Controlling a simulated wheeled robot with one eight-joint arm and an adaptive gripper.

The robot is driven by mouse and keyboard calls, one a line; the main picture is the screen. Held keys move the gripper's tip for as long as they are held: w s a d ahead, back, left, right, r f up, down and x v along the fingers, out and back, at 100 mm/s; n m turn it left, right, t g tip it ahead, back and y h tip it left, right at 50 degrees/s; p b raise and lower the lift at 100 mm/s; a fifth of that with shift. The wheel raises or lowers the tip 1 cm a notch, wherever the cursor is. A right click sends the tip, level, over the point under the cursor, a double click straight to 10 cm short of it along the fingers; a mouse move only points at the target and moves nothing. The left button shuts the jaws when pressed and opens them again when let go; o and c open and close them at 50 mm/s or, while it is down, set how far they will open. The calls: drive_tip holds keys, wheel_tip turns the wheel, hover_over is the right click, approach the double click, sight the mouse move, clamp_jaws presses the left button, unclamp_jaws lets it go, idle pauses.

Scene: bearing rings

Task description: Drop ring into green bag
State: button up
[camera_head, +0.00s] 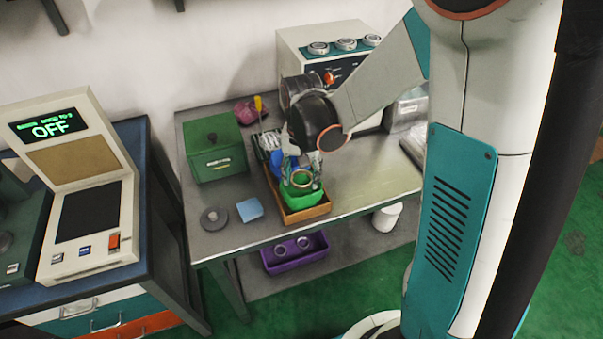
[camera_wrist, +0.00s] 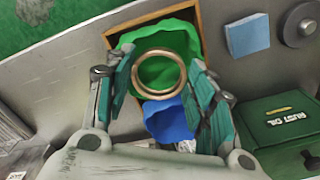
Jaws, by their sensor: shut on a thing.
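A metal bearing ring (camera_wrist: 158,53) is held between the fingertips of my gripper (camera_wrist: 160,82) in the wrist view. My gripper is shut on it. The ring is directly over the green bag (camera_wrist: 128,42), which stands open in a wooden tray (camera_wrist: 203,40). In the head view the ring (camera_head: 299,171) shows at the end of my gripper (camera_head: 301,172), just above the green bag (camera_head: 298,190). I cannot tell the exact height between ring and bag. A blue bag (camera_wrist: 170,122) sits beside the green one in the tray, partly hidden.
A green metal box (camera_head: 214,147), a blue block (camera_head: 250,209) and a grey disc (camera_head: 214,218) are left of the tray. A machine (camera_head: 330,60) with several rings on top stands behind. A purple bin (camera_head: 294,262) is below the table. The table's right front is clear.

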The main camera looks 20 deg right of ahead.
sight(302, 179)
drive_tip(key=shift+f+b, duration=0.35)
drive_tip(key=shift+f, duration=0.05)
idle(0.4)
idle(0.7)
drive_tip(key=o, duration=1.1)
drive_tip(key=shift+o, duration=0.2)
drive_tip(key=shift+r+p, duration=2.95)
drive_tip(key=shift+r, duration=1.1)
